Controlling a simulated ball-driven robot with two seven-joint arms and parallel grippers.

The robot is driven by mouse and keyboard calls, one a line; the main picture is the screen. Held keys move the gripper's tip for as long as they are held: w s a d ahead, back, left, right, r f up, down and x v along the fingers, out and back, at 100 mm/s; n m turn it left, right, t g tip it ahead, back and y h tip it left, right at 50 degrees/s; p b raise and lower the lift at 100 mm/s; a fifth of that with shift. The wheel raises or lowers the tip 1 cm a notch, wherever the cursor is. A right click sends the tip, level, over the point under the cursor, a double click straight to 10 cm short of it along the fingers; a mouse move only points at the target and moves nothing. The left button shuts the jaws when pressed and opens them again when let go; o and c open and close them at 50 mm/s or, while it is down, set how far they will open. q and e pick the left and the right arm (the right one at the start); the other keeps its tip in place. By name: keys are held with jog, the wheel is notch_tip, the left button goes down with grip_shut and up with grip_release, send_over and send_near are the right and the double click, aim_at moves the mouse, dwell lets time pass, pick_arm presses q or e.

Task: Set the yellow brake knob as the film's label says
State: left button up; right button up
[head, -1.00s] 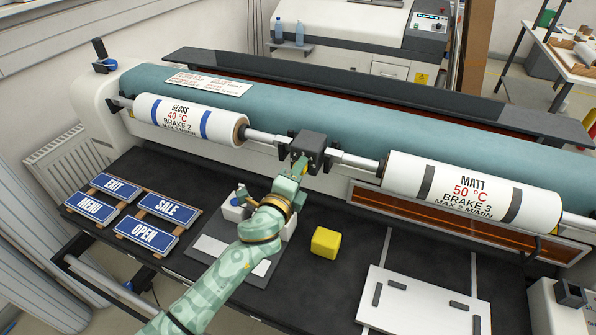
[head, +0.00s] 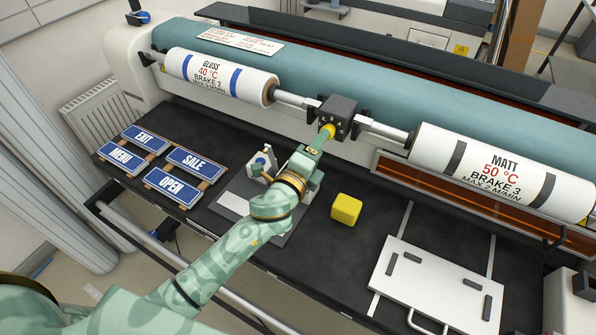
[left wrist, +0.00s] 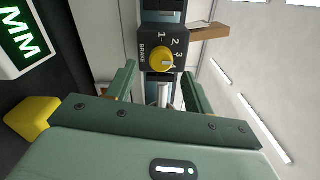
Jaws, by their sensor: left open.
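The yellow brake knob (head: 328,131) sits on the front of a dark box (head: 340,108) between the two film rolls. In the left wrist view the knob (left wrist: 161,60) has a white pointer turned towards the 3 and 4 side of its scale; the exact number is hard to tell. The left roll (head: 218,75) reads GLOSS, 40 °C, BRAKE 2. The right roll (head: 490,172) reads MATT, 50 °C, BRAKE 3. My left gripper (left wrist: 160,88) is open and empty, its fingers either side of the knob's line, short of it. My right gripper is not in view.
A yellow block (head: 346,208) lies on the black table right of my left arm. A white board with a handle (head: 430,290) lies at the front right. Blue signs EXIT, MENU, SALE and OPEN (head: 172,186) lie at the left. A teal roller (head: 400,90) runs behind.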

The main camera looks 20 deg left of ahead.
pick_arm(q)
jog(key=s+a, duration=0.2)
jog(key=s, duration=0.9)
jog(key=shift+s+a+b, duration=0.15)
jog(key=shift+s+b, duration=0.25)
